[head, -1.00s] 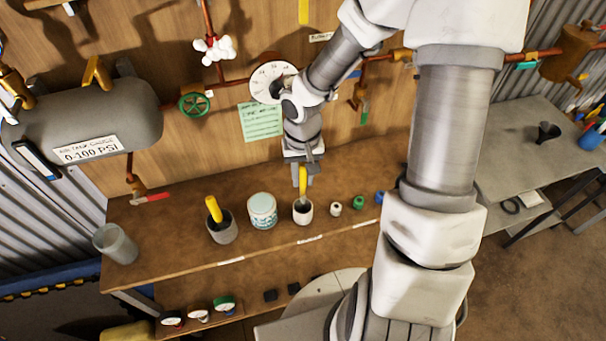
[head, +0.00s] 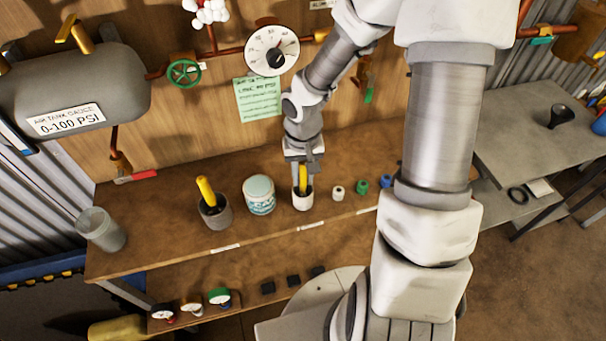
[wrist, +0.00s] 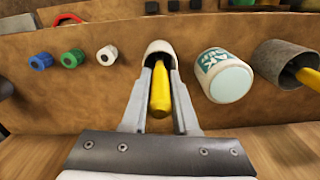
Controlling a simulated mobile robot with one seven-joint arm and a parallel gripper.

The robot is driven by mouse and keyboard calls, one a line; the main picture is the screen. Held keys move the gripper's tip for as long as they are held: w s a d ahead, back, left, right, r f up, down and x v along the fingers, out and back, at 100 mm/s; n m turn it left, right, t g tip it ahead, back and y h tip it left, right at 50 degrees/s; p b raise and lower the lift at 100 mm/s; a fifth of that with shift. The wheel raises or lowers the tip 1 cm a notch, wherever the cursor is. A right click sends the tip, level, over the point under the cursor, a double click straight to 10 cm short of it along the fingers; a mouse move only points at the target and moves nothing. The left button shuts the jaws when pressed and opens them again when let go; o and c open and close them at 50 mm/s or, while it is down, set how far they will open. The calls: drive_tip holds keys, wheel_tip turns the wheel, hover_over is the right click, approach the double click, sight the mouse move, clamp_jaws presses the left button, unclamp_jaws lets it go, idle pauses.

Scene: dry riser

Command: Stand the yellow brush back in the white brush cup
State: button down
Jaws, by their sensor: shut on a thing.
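The yellow brush (head: 302,180) stands about upright in my gripper (head: 302,175), with its lower end inside the mouth of the white brush cup (head: 303,202). In the wrist view my gripper (wrist: 160,98) is shut on the yellow brush (wrist: 160,92), its two fingers on either side of the handle. The white cup (wrist: 160,48) shows just beyond the fingertips. The brush's lower end is hidden inside the cup, so I cannot tell whether it touches the bottom.
Left of the cup stand a white-and-teal tin (head: 259,195) and a grey cup (head: 216,214) holding another yellow-handled tool (head: 206,190). Small white, green and blue fittings (head: 361,186) sit to the right. A grey bucket (head: 101,230) stands at the shelf's left end.

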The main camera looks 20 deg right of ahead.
drive_tip(key=shift+f, duration=0.15)
drive_tip(key=c, duration=0.6)
unclamp_jaws()
wheel_tip(320, 180, up, 18)
drive_tip(key=p, duration=0.3)
drive_tip(key=shift+f, duration=0.25)
drive_tip(key=shift+f, duration=0.1)
